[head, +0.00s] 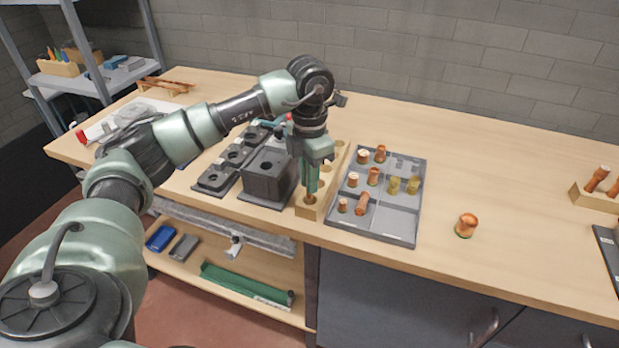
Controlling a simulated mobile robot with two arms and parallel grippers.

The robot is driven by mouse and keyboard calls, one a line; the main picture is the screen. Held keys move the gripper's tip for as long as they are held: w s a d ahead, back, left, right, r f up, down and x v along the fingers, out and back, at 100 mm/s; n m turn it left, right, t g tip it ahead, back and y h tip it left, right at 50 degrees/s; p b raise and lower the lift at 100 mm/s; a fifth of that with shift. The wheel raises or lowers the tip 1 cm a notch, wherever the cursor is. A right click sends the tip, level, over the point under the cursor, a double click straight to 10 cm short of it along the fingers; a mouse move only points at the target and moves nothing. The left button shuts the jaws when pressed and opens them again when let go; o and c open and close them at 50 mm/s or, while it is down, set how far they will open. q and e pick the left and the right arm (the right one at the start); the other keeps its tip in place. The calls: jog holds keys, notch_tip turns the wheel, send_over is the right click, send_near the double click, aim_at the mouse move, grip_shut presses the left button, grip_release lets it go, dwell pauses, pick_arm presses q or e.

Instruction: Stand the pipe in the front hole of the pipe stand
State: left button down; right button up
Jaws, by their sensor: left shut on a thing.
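The pipe stand (306,212) is a long light wooden block on the workbench, with holes in its top running from front to back. My left gripper (310,188) points straight down over the front end of the stand. It is shut on the copper pipe (310,199), of which only a short piece shows below the fingertips, at the front hole. The fingers hide the rest of the pipe. I cannot tell how deep it sits in the hole. My right gripper is not in view.
A grey divided tray (405,225) with several copper and brass fittings lies just right of the stand. A dark block fixture (268,177) stands close on the left. A lone copper fitting (466,225) stands farther right, with clear bench around it.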

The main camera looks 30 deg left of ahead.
aim_at(310, 197)
pick_arm(q)
jog(key=shift+f+b, duration=1.2)
jog(key=shift+f, duration=0.65)
jog(key=c, duration=1.4)
grip_release()
jog(key=shift+o, duration=0.2)
notch_tip(310, 197, up, 8)
jog(key=shift+b, duration=0.35)
